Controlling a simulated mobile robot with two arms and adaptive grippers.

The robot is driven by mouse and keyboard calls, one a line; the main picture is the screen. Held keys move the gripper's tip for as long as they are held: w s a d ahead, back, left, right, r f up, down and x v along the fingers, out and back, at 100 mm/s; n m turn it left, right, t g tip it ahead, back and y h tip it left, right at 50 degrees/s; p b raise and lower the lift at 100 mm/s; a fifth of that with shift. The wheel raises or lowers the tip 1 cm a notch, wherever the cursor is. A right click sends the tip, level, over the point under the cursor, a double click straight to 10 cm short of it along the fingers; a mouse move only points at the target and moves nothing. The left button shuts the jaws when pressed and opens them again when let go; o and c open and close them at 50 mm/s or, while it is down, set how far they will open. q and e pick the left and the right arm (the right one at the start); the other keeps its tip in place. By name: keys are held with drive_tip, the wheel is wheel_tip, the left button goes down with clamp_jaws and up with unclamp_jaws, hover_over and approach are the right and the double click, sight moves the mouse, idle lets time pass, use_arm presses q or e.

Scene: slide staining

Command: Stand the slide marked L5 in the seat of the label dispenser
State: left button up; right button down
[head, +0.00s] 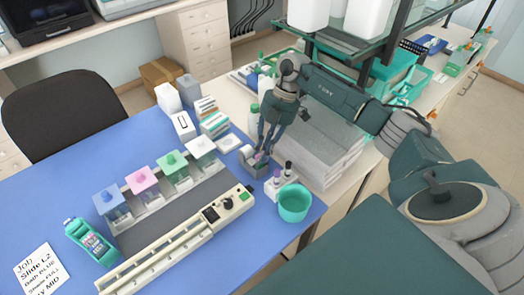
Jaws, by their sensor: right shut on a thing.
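My right gripper (264,145) points down at the back right of the blue mat, its fingers shut on a small, pinkish, thin thing, apparently the slide (261,158). Its mark is too small to read, so I cannot tell that it is L5. A small grey device, apparently the label dispenser (247,157), stands at the fingertips. The fingers hide part of it, and I cannot tell whether the slide touches its seat. My left gripper is out of view.
Small bottles (276,183) and a teal cup (294,203) stand close in front of the gripper. Coloured staining jars (143,181) and a long cream device (180,240) lie to the left. A grey stack (320,145) stands right. A card (41,268) reads "Slide L2".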

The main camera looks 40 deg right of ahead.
drive_tip(key=shift+a, duration=0.15)
drive_tip(key=shift+f, duration=0.2)
drive_tip(key=c, duration=1.7)
unclamp_jaws()
drive_tip(key=shift+o, duration=0.2)
